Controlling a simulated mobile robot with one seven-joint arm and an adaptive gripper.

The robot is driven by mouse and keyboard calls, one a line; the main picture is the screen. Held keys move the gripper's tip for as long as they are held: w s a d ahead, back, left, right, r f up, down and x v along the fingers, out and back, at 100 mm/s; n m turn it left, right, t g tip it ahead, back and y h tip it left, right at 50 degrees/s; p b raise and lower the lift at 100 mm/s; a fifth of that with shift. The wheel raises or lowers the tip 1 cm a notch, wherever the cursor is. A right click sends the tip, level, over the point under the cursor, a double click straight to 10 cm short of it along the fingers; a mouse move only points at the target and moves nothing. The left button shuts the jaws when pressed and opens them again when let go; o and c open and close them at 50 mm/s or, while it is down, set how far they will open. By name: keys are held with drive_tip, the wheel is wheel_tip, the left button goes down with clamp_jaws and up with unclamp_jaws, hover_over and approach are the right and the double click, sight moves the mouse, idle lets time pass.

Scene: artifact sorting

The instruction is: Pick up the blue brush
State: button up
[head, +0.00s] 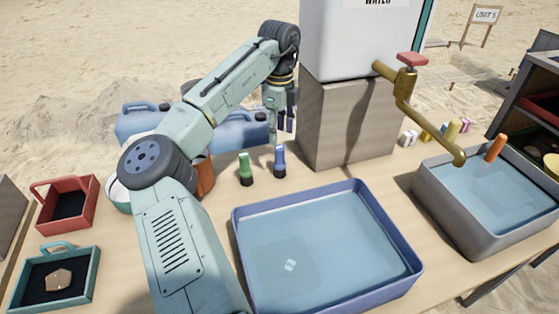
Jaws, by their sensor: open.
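The blue brush (280,157) stands upright on the table, with its dark end at the bottom. A green brush (245,165) stands upright just to its left. My gripper (284,130) points down above the blue brush, close over its top in the picture. Its jaws are open and hold nothing that I can see. From this single view I cannot tell the exact gap between the fingers and the brush.
A box (350,120) bearing a white water tank (345,40) stands close right of the brushes. A blue-rimmed water basin (240,232) lies in front. Blue jerrycans (240,133) are behind. A brass tap (400,95) overhangs a grey basin (442,208) at right.

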sight(280, 147)
drive_tip(key=f+p, duration=0.1)
drive_tip(key=f, duration=0.5)
drive_tip(key=shift+s+f, duration=0.2)
drive_tip(key=shift+c, duration=0.3)
clamp_jaws()
